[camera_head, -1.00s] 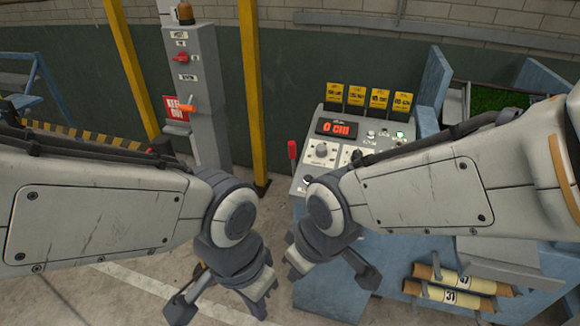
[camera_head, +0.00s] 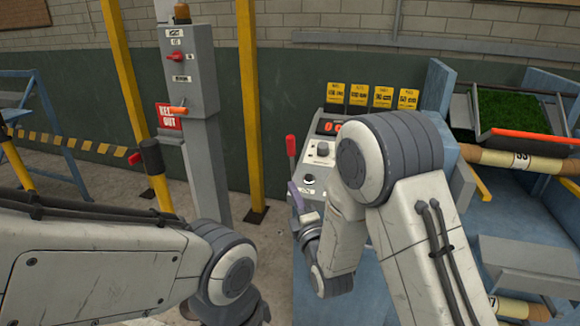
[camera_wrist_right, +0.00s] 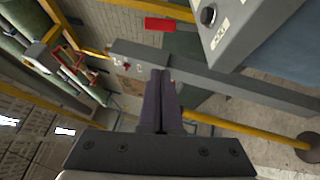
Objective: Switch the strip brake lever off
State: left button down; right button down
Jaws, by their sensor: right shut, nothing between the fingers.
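A red-gripped lever (camera_head: 290,146) stands upright at the left edge of the grey control console (camera_head: 312,172); I take it for the strip brake lever, though no label on it is legible.
A grey post (camera_head: 205,150) with a red switch (camera_head: 173,57) and orange handle (camera_head: 178,109) stands left of the console. Yellow posts (camera_head: 247,100) flank it. Yellow tags (camera_head: 358,94) line the console's back. A turf tray (camera_head: 510,112) is at right.

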jog(key=shift+r, duration=0.1)
jog(key=p, duration=0.3)
send_near(290, 157)
jog(key=w+a+r, duration=0.2)
jog(key=a+r, duration=0.1)
jog(key=a, duration=0.2)
jog(key=w+d, duration=0.2)
jog(key=w, duration=0.1)
jog(key=shift+w+d+r+p, duration=0.1)
jog(key=shift+w+r+p, duration=0.15)
jog(key=shift+r+p, duration=0.15)
